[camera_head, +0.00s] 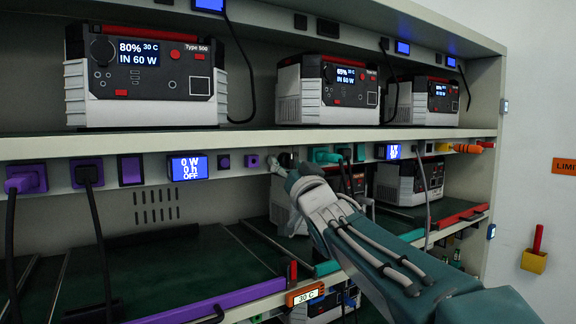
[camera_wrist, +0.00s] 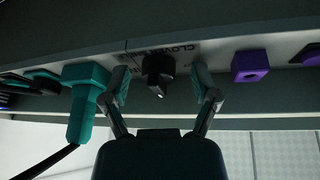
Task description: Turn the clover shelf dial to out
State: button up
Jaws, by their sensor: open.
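The clover shelf dial (camera_wrist: 158,75) is a small black knob under the upside-down lettering "CLOVER" on the shelf's front strip in the wrist view. A light mark shows at its near end; its set position cannot be read. My gripper (camera_wrist: 165,88) is open, with one finger on each side of the dial and visible gaps between them. In the head view my gripper (camera_head: 289,161) is up at the front strip of the middle shelf, and the dial is not clearly visible there.
A teal plug (camera_wrist: 88,100) with a cable sits close beside one finger, and a purple socket (camera_wrist: 250,66) lies beyond the other. In the head view a display (camera_head: 187,167) reads 0 W, 0 h, OFF. Power stations, such as one labelled Type 500 (camera_head: 145,78), stand on the shelves.

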jog(key=shift+d, duration=0.15)
grip_shut()
jog(key=shift+n, duration=0.5)
jog(key=n+g+y, duration=0.1)
jog(key=n+y, duration=0.1)
jog(key=n, duration=0.2)
jog(key=n+g+y, duration=0.1)
jog(key=n+y, duration=0.1)
jog(key=n, duration=0.2)
jog(key=shift+w+d+g+y, duration=0.1)
jog(key=shift+d+g+y, duration=0.05)
jog(key=shift+g+y, duration=0.15)
jog(key=n+g+y, duration=0.1)
jog(key=n, duration=0.3)
jog(key=n+g+y, duration=0.1)
jog(key=n+g, duration=0.1)
jog(key=n, duration=0.2)
jog(key=shift+d+g, duration=0.1)
jog(key=shift+g, duration=0.2)
jog(key=shift+n+y, duration=0.3)
jog(key=shift+n, duration=0.2)
grip_release()
